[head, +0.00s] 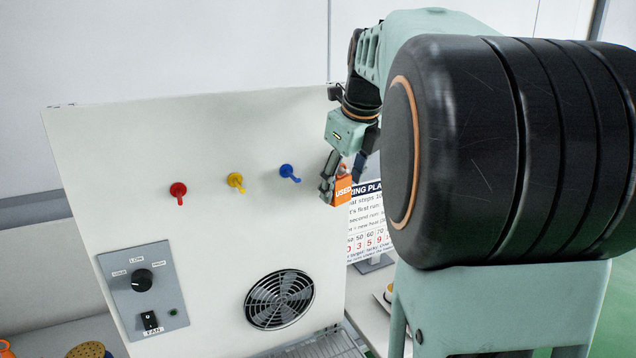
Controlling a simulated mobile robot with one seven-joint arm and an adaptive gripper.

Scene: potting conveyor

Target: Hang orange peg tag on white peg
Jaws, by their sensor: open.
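The orange peg tag (344,194), with the word USED on it, is at the fingers of my gripper (342,180), near the panel's right edge. The gripper points down and its jaws are open around or beside the tag. I cannot tell whether the tag touches a finger or hangs on something. No white peg shows; the spot right of the blue peg is covered by my gripper and the tag. A red peg (178,190), a yellow peg (236,181) and a blue peg (288,172) stand bare in a row on the white panel (130,150).
The panel also carries a grey control plate with a black knob (141,280) and a round fan grille (280,299). A printed sign (367,222) stands behind the tag at right. My arm covers much of the right side.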

